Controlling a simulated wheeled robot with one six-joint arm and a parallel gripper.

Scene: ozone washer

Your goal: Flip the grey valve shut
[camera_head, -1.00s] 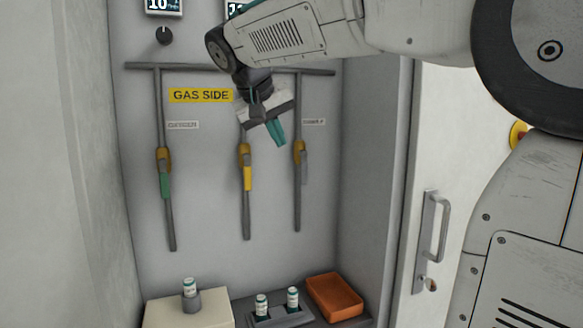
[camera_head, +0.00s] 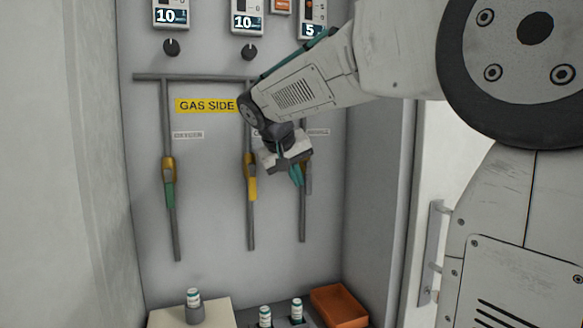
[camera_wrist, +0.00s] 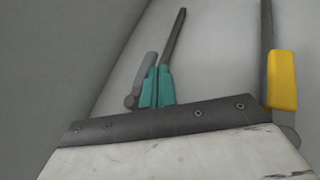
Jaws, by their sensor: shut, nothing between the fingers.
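The grey valve handle (camera_head: 309,180) is on the right-hand pipe (camera_head: 302,220), mostly hidden behind my gripper in the head view. What shows hangs down roughly along the pipe. In the wrist view the grey handle (camera_wrist: 143,76) is a rounded lever just left of the fingers, beside the pipe (camera_wrist: 174,40). My gripper (camera_head: 298,178) has teal fingers, shut and empty, pointing down in front of this valve. The fingers (camera_wrist: 157,72) overlap the handle's edge in the wrist view; I cannot tell if they touch it.
A yellow valve handle (camera_head: 251,188) is on the middle pipe and a green one (camera_head: 170,194) on the left pipe. Below are an orange tray (camera_head: 340,306), several small bottles and a cream block (camera_head: 215,314). The cabinet's side wall (camera_head: 375,200) is close on the right.

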